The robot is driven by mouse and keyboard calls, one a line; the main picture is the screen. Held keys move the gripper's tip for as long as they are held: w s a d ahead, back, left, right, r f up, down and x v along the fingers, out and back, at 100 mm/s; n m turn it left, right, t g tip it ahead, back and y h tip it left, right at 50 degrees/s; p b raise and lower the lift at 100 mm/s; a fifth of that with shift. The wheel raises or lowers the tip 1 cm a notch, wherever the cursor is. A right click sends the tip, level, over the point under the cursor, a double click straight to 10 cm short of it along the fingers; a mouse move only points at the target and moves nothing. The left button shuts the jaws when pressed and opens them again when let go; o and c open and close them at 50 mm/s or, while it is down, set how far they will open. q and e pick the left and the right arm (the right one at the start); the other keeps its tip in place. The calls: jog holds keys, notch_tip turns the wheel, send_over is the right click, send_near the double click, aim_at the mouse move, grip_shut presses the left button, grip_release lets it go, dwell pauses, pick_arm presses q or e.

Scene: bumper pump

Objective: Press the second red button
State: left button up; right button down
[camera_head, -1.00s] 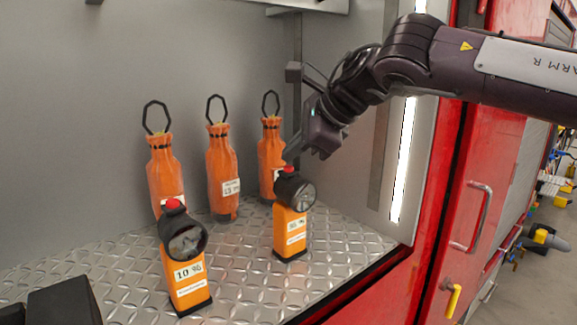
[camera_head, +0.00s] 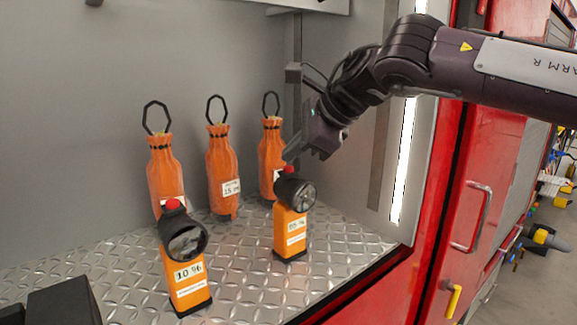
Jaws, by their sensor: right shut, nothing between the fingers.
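Two orange lamps with black round heads stand upright on the metal floor, each with a red button on top. The left lamp (camera_head: 185,277) has a "10 %" label and its red button (camera_head: 173,205). The right lamp (camera_head: 290,232) stands farther back, with its red button (camera_head: 287,170). My right gripper (camera_head: 289,156) is shut and empty, its fingertips pointing down just above the right lamp's red button. I cannot tell whether they touch it. My left gripper is not clearly in view.
Several orange bottles with black loops stand behind the lamps, the middle one (camera_head: 222,165) with a label. A bright strip light (camera_head: 404,160) and red door frame (camera_head: 440,190) bound the right side.

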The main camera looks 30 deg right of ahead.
dwell(0.4)
jog(key=shift+f, duration=0.5)
jog(key=shift+r, duration=0.5)
notch_tip(320, 180, up, 6)
jog(key=p, duration=0.5)
jog(key=shift+f, duration=0.1)
dwell(0.6)
